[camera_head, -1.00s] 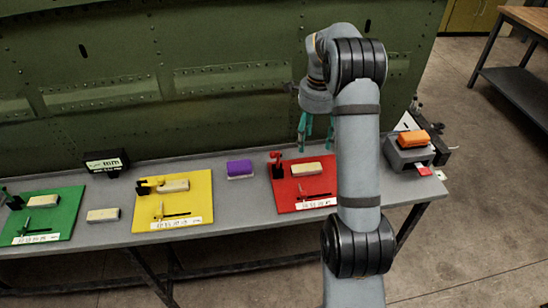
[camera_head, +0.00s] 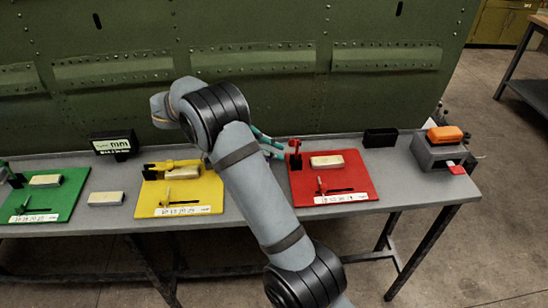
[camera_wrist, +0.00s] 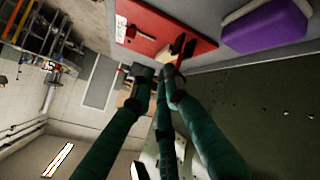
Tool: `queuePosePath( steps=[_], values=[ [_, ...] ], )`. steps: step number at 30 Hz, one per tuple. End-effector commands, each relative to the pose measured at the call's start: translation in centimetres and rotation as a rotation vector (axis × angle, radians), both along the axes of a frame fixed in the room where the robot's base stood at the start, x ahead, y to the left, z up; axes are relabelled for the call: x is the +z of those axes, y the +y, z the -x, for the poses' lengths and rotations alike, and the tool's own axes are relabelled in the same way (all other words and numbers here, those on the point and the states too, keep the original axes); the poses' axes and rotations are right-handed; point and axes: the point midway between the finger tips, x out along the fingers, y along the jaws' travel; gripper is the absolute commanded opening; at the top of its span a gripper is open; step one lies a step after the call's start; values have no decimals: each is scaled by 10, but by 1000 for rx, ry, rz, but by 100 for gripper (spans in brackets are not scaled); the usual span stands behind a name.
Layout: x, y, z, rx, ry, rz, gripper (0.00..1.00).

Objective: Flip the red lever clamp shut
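The red lever clamp (camera_head: 295,153) stands at the back left of the red plate (camera_head: 350,184), with its red handle sticking upright. A pale block (camera_head: 326,161) lies on the plate beside it. My gripper (camera_head: 284,152) has teal fingers and comes in from the left, its tips close to the lever; contact cannot be made out. In the wrist view my gripper (camera_wrist: 155,75) points toward the red plate (camera_wrist: 150,27), its fingertips a little apart with nothing seen held. The clamp is small and partly hidden by the fingers there.
The yellow plate (camera_head: 207,190) and green plate (camera_head: 65,205) carry similar clamps. A loose pale block (camera_head: 106,199) lies between them. A grey box (camera_head: 436,152) holds an orange block (camera_head: 445,133). The green fuselage wall (camera_head: 270,100) rises behind.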

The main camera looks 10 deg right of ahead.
Motion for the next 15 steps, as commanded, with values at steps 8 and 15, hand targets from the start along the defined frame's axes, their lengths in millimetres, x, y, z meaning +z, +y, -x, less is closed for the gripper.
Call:
queuePosePath(
  steps=[8, 15],
  values=[
    [-4, 76, -19, 428, 212, 422, 0],
    [4, 101, -24, 526, 254, 538, 0]
  ],
)
